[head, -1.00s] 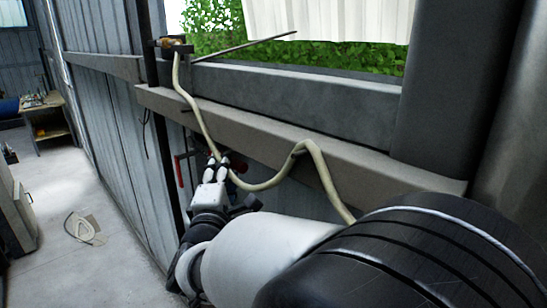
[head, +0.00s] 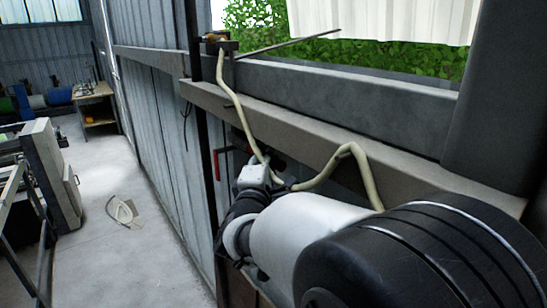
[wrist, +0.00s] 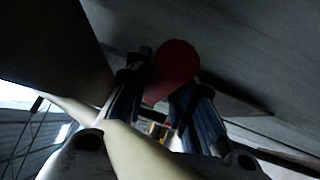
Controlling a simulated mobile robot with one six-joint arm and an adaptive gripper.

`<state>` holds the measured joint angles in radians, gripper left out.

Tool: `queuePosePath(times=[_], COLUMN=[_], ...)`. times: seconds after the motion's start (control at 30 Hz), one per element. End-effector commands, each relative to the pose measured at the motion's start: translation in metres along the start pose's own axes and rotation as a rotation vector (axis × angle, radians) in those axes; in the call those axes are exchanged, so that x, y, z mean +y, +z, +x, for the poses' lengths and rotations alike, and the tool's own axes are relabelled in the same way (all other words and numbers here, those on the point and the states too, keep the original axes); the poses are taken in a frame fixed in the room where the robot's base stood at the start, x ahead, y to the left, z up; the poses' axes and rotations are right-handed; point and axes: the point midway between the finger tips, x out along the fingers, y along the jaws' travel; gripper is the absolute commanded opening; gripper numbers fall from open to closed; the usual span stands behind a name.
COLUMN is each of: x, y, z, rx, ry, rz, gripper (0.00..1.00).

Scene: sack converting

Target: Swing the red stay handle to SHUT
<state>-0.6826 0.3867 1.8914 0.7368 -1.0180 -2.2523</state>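A round red knob (wrist: 175,66), likely the end of the red stay handle, shows at the fingertips in the wrist view. A dim red part runs down from it between the fingers. My gripper (wrist: 157,98) has its two fingers apart on either side of this red part, and I cannot tell whether they touch it. In the head view my gripper (head: 262,160) is under the grey ledge, its fingertips mostly hidden behind the hose. A thin red bracket-like part (head: 218,163) shows left of it by the dark post. No SHUT marking is readable.
A cream hose (head: 236,105) hangs over the ledge (head: 300,128) and passes close in front of my gripper; it crosses the wrist view too (wrist: 135,150). A dark post (head: 205,150) stands left.

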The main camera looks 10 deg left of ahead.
Motion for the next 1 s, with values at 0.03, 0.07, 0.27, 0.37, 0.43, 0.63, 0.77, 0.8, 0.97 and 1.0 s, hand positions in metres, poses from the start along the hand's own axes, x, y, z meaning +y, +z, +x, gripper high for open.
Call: queuePosePath(times=[0.03,0.07,0.27,0.37,0.43,0.63,0.77,0.8,0.97,1.0], x=[0.000,0.000,0.000,0.000,0.000,0.000,-0.002,-0.003,-0.012,-0.016], y=[0.000,0.000,0.000,0.000,0.000,0.000,0.000,-0.001,-0.002,-0.003], z=[0.000,0.000,0.000,0.000,0.000,0.000,0.000,-0.001,-0.002,-0.002], rx=[0.000,0.000,0.000,0.000,0.000,0.000,-0.001,-0.001,-0.008,-0.011], ry=[0.000,0.000,0.000,0.000,0.000,0.000,0.002,0.005,0.031,0.040], rz=[0.000,0.000,0.000,0.000,0.000,0.000,0.003,0.005,0.031,0.040], gripper=[0.17,0.15,0.01,0.00,0.00,0.00,0.00,0.00,0.00,0.00])
